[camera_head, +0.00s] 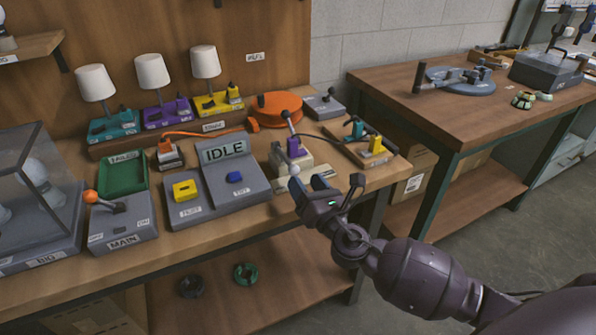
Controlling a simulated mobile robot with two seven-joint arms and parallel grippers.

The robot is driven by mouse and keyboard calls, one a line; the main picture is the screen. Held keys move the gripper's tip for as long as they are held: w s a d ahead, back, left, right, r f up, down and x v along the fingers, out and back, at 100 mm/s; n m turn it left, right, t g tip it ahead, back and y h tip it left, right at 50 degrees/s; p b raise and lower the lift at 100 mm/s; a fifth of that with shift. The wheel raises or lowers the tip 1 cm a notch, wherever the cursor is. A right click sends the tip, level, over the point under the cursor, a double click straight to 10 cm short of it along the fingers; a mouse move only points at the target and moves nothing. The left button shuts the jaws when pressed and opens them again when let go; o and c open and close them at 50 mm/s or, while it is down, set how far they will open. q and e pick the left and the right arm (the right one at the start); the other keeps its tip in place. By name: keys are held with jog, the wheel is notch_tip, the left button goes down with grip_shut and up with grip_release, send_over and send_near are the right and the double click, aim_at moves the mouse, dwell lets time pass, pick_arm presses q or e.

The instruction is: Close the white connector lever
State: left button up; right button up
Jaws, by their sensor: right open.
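A pale, cream-white connector block (278,160) stands near the right front of the wooden bench, with a purple part (296,147) on it. A dark lever with a round knob (285,114) rises from it, tilted up and to the left. A small white ball (294,169) shows low at the block's front, close to my fingertips; I cannot tell whether it is the white lever's end. My right gripper (308,184) is open just in front of the block, fingers pointing toward it. I cannot tell whether it touches. My left gripper is not in view.
A grey console reading IDLE (225,150) stands left of the block. A tray with teal and yellow parts (372,150) sits to its right. An orange disc (277,106) and three small lamps (153,72) are behind. A second table (470,120) stands at right.

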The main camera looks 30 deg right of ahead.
jog(key=shift+s+f, duration=0.25)
jog(key=shift+s, duration=0.85)
jog(key=shift+s+f, duration=0.2)
jog(key=shift+s, duration=0.9)
